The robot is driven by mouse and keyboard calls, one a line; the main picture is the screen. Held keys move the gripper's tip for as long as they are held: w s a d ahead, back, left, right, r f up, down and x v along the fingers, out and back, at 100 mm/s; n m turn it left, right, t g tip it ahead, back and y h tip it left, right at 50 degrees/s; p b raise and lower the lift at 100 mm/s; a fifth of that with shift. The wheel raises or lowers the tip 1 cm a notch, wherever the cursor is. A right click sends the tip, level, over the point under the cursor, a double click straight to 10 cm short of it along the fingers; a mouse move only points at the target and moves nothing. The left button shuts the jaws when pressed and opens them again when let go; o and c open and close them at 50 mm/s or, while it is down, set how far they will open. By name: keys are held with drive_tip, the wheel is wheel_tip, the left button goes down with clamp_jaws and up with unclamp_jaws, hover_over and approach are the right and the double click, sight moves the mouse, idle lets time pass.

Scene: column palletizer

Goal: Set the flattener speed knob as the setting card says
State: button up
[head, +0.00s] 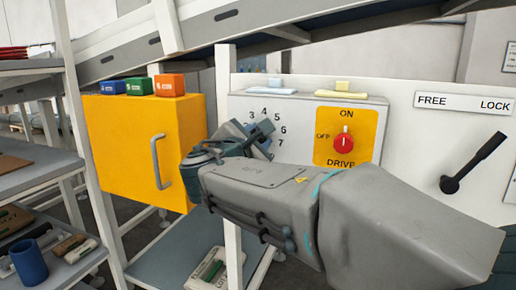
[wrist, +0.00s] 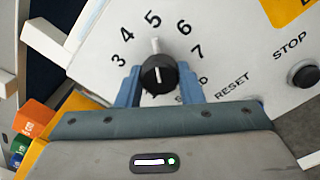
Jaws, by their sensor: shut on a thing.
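The flattener speed knob (wrist: 158,74) is black and round with a white line on it. In the wrist view a pale pointer at its upper edge aims at about the 5 on the printed scale, where 3 to 7 are readable. My gripper (wrist: 159,88) is shut on the knob, a blue finger on each side. No setting card is readable; a small notice (head: 510,57) at the far right edge has text too small to read.
Right of the scale is a yellow plate with a red ON/OFF DRIVE knob (head: 343,143). A black lever (head: 470,165) is under a FREE/LOCK label. A yellow cabinet (head: 140,150) with coloured boxes on top stands at left. STOP button (wrist: 303,76) is right in the wrist view.

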idle(0.4)
drive_tip(key=o, duration=1)
drive_tip(key=shift+c, duration=0.2)
drive_tip(key=shift+s, duration=0.1)
drive_tip(key=v, duration=1.3)
drive_tip(key=shift+s+a+p, duration=0.15)
drive_tip(key=shift+s+p, duration=0.15)
drive_tip(key=shift+s, duration=0.05)
